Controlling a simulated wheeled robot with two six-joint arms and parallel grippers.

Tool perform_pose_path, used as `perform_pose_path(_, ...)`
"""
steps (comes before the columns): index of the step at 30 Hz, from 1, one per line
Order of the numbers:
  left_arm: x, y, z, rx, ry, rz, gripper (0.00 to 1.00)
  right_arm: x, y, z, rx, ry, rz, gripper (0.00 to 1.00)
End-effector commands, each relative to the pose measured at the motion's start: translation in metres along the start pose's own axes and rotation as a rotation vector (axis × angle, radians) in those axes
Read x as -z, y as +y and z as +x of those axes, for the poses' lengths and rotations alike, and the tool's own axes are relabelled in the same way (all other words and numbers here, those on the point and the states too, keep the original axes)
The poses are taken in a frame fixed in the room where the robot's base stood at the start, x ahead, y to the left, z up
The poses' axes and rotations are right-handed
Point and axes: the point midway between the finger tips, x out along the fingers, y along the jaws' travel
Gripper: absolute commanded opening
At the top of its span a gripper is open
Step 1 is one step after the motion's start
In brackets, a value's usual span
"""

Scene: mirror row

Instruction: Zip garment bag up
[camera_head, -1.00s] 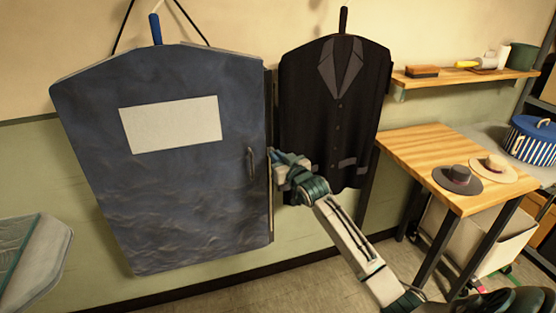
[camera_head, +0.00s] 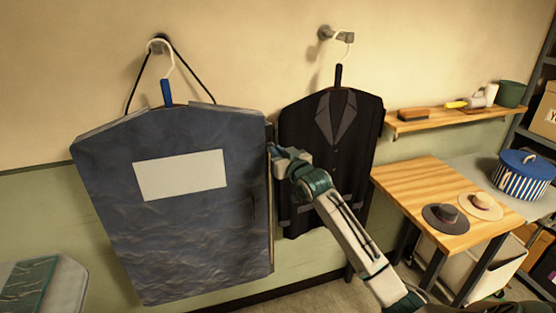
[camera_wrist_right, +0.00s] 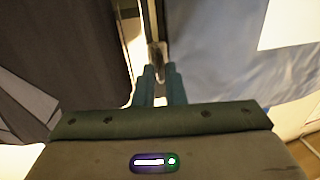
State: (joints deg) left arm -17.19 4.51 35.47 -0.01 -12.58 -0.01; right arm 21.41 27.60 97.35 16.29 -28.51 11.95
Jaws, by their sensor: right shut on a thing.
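The blue garment bag (camera_head: 190,240) hangs on the wall at the left, with a blank white label (camera_head: 182,175) on its front. Its right edge carries a narrow strip running down the side. My right gripper (camera_head: 273,151) is at the upper part of this edge. In the right wrist view, my gripper (camera_wrist_right: 158,84) is shut on a small metallic zip pull (camera_wrist_right: 157,57) beside the blue bag fabric (camera_wrist_right: 215,60). The zip pull is too small to make out in the head view. My left gripper is not in view.
A dark suit jacket (camera_head: 333,175) hangs just right of the bag, behind my right arm. A wooden table (camera_head: 410,185) with two hats stands at the right, under a shelf (camera_head: 430,122) with a brush. A grey padded surface (camera_head: 65,285) is at the lower left.

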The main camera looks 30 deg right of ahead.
Motion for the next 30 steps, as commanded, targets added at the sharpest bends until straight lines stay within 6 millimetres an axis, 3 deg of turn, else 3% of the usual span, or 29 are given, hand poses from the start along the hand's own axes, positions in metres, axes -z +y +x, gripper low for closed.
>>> perform_pose_path(1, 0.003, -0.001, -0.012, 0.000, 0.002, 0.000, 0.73, 0.018, -0.001, 0.000, 0.001, 0.005, 0.000, 0.00)
perform_pose_path(6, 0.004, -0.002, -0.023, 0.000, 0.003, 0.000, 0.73, 0.037, -0.001, 0.000, 0.002, 0.005, 0.000, 0.00)
perform_pose_path(22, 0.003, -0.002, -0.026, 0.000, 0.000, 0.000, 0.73, 0.046, -0.001, 0.000, 0.002, 0.009, -0.001, 0.00)
perform_pose_path(23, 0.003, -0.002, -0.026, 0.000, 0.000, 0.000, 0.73, 0.047, -0.001, 0.000, 0.002, 0.010, -0.001, 0.14)
perform_pose_path(25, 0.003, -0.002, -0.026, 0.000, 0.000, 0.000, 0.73, 0.046, -0.001, 0.000, 0.002, 0.009, -0.001, 0.28)
perform_pose_path(30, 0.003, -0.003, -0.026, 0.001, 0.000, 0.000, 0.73, 0.044, -0.001, 0.000, 0.001, 0.005, 0.000, 0.29)
